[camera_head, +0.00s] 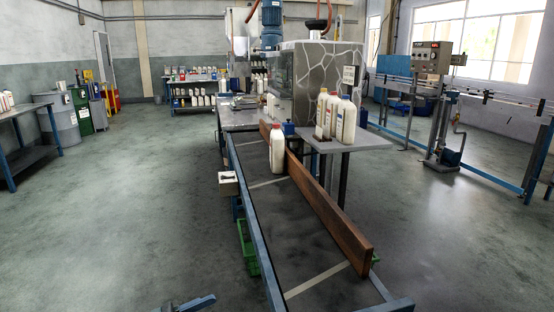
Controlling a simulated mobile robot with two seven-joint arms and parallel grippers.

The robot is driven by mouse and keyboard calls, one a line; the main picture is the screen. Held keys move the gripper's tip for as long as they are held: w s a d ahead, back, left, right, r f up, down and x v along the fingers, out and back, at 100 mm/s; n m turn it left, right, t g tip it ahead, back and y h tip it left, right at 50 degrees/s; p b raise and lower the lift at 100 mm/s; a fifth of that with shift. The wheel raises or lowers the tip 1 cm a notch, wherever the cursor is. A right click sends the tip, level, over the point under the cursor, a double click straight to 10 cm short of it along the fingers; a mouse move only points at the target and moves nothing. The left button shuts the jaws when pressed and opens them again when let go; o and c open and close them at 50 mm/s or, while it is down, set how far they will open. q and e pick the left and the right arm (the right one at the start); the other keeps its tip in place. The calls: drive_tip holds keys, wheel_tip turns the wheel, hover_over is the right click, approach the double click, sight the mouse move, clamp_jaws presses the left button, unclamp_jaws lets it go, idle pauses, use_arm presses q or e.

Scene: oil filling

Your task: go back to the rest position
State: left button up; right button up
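Neither of my grippers can be made out in the head view, and no arm of mine is clearly seen. A small blue and dark part (188,303) is cut off by the bottom edge, left of the conveyor; I cannot tell what it is. A white bottle with a red cap (277,152) stands upright on the dark conveyor belt (295,232), beside the brown guide board (325,205). Several similar white bottles (346,122) stand on a grey side table (335,143) to the right of the board.
The blue-framed conveyor runs from the bottom centre to the filling machine (318,80). A green crate (247,246) sits low at its left. A workbench (30,158) and drum (60,122) stand left. Another conveyor (500,170) stands right. Floor on both sides is clear.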

use_arm(q)
drive_tip(key=s+f+n+t+y+p, duration=0.2)
drive_tip(key=s+f+n+y+p, duration=0.1)
drive_tip(key=s+n+y, duration=0.3)
drive_tip(key=s+f+n+t+y+p, duration=0.2)
drive_tip(key=s+n+y+p, duration=0.3)
drive_tip(key=s+y, duration=0.6)
drive_tip(key=shift+s+f+n+p, duration=0.4)
drive_tip(key=shift+f+n, duration=0.2)
drive_tip(key=shift+n, duration=0.3)
use_arm(e)
drive_tip(key=r, duration=0.1)
drive_tip(key=r+g, duration=0.1)
drive_tip(key=r, duration=0.1)
drive_tip(key=shift+s+d+n+g+h, duration=0.1)
drive_tip(key=shift+d+n+g+h, duration=0.2)
drive_tip(key=shift+g, duration=0.1)
